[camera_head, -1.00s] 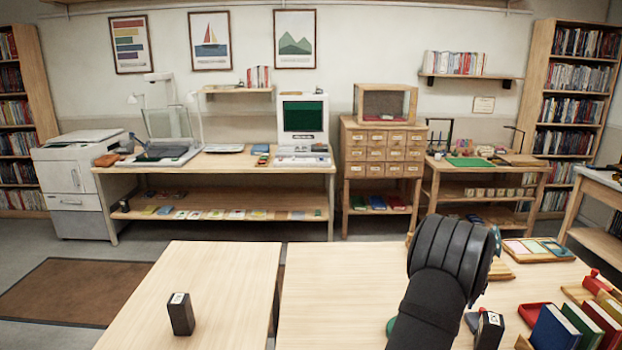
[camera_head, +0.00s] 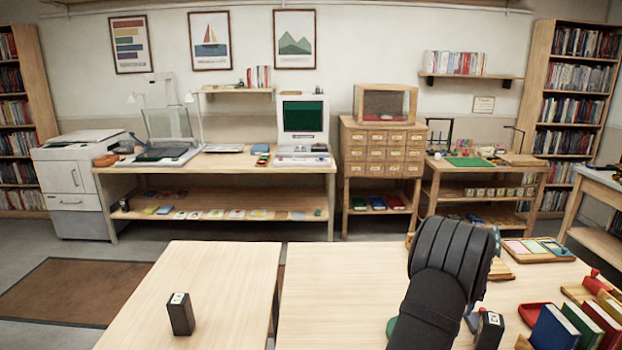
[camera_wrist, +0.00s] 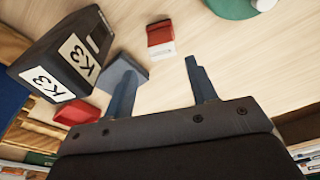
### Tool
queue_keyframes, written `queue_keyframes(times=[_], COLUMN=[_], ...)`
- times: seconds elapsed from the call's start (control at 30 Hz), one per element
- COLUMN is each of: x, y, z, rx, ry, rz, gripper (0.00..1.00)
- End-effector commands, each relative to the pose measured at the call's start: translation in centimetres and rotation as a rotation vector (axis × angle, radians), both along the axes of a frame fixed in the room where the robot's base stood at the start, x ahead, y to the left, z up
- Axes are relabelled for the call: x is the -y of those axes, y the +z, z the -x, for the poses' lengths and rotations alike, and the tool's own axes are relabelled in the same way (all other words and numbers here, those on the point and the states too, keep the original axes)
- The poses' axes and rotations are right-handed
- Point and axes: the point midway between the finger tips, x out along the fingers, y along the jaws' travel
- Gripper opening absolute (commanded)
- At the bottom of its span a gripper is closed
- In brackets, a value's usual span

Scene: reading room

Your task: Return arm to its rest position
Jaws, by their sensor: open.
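My black arm reaches over the right-hand table (camera_head: 335,295) in the head view and hides most of my gripper there. In the wrist view my gripper (camera_wrist: 162,82) is open, with its two blue-grey fingers apart and nothing between them. A dark block labelled K3 (camera_wrist: 62,58) stands to the left of the fingers. A grey-blue piece (camera_wrist: 122,74) lies beside the left finger. A red and white piece (camera_wrist: 160,38) lies on the wood beyond the fingertips. A red piece (camera_wrist: 76,112) lies near the lower left.
A dark block (camera_head: 180,314) stands alone on the left table (camera_head: 225,280). Upright books (camera_head: 552,328) and a red tray (camera_head: 536,313) crowd the right table's right side. A board with coloured panels (camera_head: 540,249) lies behind them. The right table's left part is clear.

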Motion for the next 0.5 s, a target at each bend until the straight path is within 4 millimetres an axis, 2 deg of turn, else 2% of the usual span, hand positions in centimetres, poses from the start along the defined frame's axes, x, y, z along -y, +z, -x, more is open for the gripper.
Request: queue_keyframes(times=[0.03,0.5], x=[0.2,0.4], y=[1.1,10.4], z=[-0.3,-2.2], rx=[0.004,0.003], ry=[-0.001,0.016], rz=[0.003,0.002], gripper=[0.52,0.52])
